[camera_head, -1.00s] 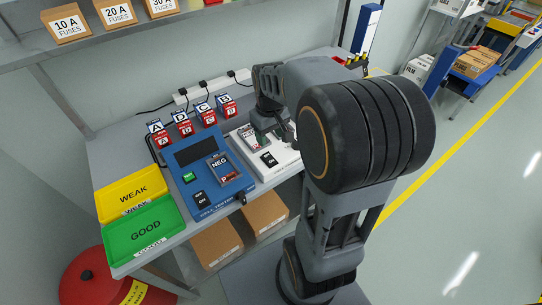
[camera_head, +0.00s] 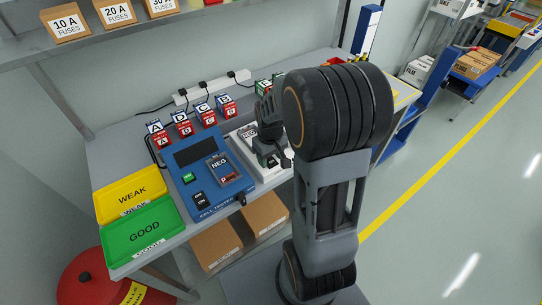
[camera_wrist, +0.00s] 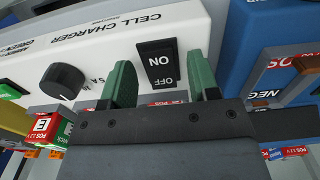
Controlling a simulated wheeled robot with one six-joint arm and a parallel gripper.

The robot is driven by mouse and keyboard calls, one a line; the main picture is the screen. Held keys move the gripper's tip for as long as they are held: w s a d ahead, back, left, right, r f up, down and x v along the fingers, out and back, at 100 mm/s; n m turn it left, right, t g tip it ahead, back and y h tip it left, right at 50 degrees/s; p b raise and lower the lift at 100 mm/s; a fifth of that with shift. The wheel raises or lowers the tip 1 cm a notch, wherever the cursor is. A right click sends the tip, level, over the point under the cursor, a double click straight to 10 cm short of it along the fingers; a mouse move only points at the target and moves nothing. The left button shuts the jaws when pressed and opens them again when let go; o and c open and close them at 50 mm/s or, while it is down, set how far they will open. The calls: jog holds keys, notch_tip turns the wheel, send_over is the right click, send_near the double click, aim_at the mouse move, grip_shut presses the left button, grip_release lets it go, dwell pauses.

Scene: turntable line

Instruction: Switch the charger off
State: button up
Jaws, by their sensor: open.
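The white cell charger (camera_wrist: 200,18) fills the upper left of the wrist view. Its black rocker switch (camera_wrist: 158,60) is marked ON and OFF; I cannot tell for sure which side is pressed in. My gripper (camera_wrist: 162,86) is open and empty, with one green finger on either side of the switch. I cannot tell whether the fingers touch the charger. In the head view my gripper (camera_head: 280,160) hangs over the charger (camera_head: 272,177) and hides its switch.
A black dial (camera_wrist: 62,80) is left of the switch. The blue cell tester (camera_head: 205,195) stands close beside the charger, holding a cell (camera_head: 222,168). Several labelled cells (camera_head: 204,118) stand behind. The yellow WEAK tray (camera_head: 105,212) and green GOOD tray (camera_head: 115,258) lie to the left.

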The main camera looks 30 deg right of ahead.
jog(key=shift+c, duration=0.4)
jog(key=c, duration=0.8)
jog(key=shift+w+r+g+p, duration=0.1)
jog(key=shift+r+g+p, duration=0.25)
jog(key=shift+p, duration=0.5)
jog(key=shift+c, duration=0.2)
jog(key=shift+w+a+g+p, duration=0.1)
jog(key=shift+g+p, duration=0.35)
jog(key=shift+p, duration=0.1)
jog(key=shift+w+f+g+p, duration=0.15)
jog(key=shift+f+g+p, duration=0.1)
jog(key=shift+g+p, duration=0.55)
jog(key=o, duration=0.9)
